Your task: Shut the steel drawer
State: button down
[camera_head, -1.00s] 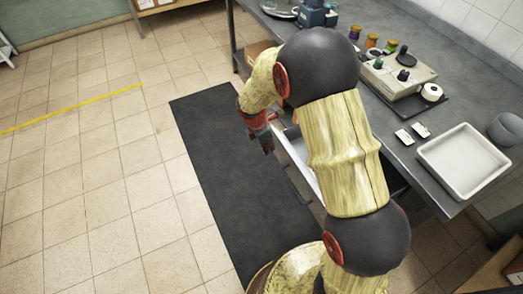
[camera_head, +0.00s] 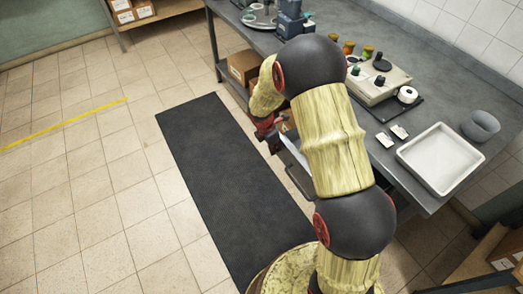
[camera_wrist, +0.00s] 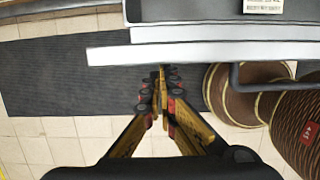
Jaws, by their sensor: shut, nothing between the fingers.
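The steel drawer (camera_head: 294,151) stands partly open under the grey bench, mostly hidden behind my arm in the head view. Its bar handle (camera_head: 299,183) hangs on the front. In the wrist view the drawer's light front edge (camera_wrist: 200,52) crosses the upper part, and the dark handle (camera_wrist: 262,76) shows to the right. My gripper (camera_wrist: 162,72) is shut and empty, its fingertips at the outer side of the drawer front, left of the handle. I cannot tell if they touch it. In the head view my gripper (camera_head: 272,143) is beside the drawer.
The bench (camera_head: 405,190) holds a white tray (camera_head: 440,160), a grey bowl (camera_head: 480,125), a beige device (camera_head: 378,80) and several small jars. Cardboard boxes (camera_head: 243,66) sit below it. A black mat (camera_head: 215,170) lies on the clear tiled floor in front.

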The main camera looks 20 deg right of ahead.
jog(key=w+d+p, duration=0.1)
jog(key=d+p, duration=0.2)
jog(key=d, duration=0.4)
jog(key=w+d+p, duration=0.2)
jog(key=d+p, duration=0.1)
jog(key=d, duration=0.5)
jog(key=w+d+p, duration=0.1)
jog(key=d+p, duration=0.2)
jog(key=d, duration=0.4)
jog(key=shift+w+d, duration=0.2)
jog(key=shift+w, duration=0.1)
jog(key=shift+a, duration=0.4)
jog(key=a, duration=0.3)
jog(key=shift+s, duration=0.3)
jog(key=p+v, duration=0.2)
jog(key=v, duration=0.8)
jog(key=shift+s+a, duration=0.1)
jog(key=shift+s, duration=0.05)
